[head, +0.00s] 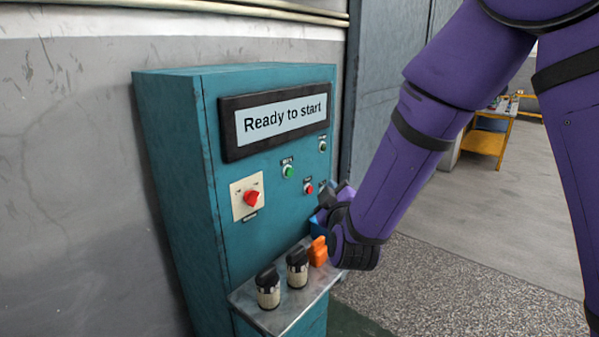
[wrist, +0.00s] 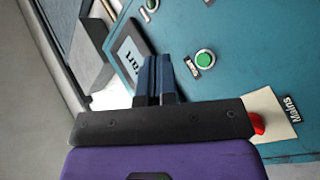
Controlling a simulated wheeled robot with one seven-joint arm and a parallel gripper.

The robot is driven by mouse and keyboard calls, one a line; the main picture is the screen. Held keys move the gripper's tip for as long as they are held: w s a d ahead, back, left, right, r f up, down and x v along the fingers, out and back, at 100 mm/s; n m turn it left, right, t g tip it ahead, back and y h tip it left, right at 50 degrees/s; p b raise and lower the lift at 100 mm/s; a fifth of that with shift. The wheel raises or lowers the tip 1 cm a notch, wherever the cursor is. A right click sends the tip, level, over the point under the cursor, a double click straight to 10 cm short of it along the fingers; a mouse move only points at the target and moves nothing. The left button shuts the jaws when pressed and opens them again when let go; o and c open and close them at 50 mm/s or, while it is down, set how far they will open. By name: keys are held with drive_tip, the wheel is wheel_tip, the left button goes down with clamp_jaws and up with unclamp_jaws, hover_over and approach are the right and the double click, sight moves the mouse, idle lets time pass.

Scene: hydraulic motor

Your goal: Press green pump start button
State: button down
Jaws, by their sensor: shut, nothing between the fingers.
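A second green button (head: 322,146) sits higher and further right on the panel. A green button also shows at the top edge of the wrist view (wrist: 152,4). My gripper (wrist: 155,59) is shut and empty, its blue fingers together. In the head view it is partly hidden by my purple arm, near the cabinet's right side.
The display (head: 285,120) reads "Ready to start". A red rotary switch (head: 251,198) and a red button (head: 308,188) share the panel. A metal shelf (head: 275,322) below holds two dark-topped cylinders (head: 268,290) and an orange item (head: 318,252). Open floor lies to the right.

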idle(0.4)
drive_tip(key=w+a, duration=0.5)
drive_tip(key=a, duration=0.2)
drive_tip(key=shift+w, duration=0.2)
drive_tip(key=shift+w+a, duration=0.1)
idle(2.1)
drive_tip(key=shift+w+a, duration=0.15)
drive_tip(key=shift+a, duration=0.05)
drive_tip(key=shift+w+a, duration=0.2)
drive_tip(key=shift+a, duration=0.1)
idle(0.8)
idle(0.4)
drive_tip(key=shift+s+d, duration=0.45)
drive_tip(key=shift+d, duration=0.2)
drive_tip(key=shift+s+d, duration=0.8)
drive_tip(key=shift+d, duration=0.2)
drive_tip(key=shift+s+d, duration=0.75)
drive_tip(key=shift+d, duration=0.25)
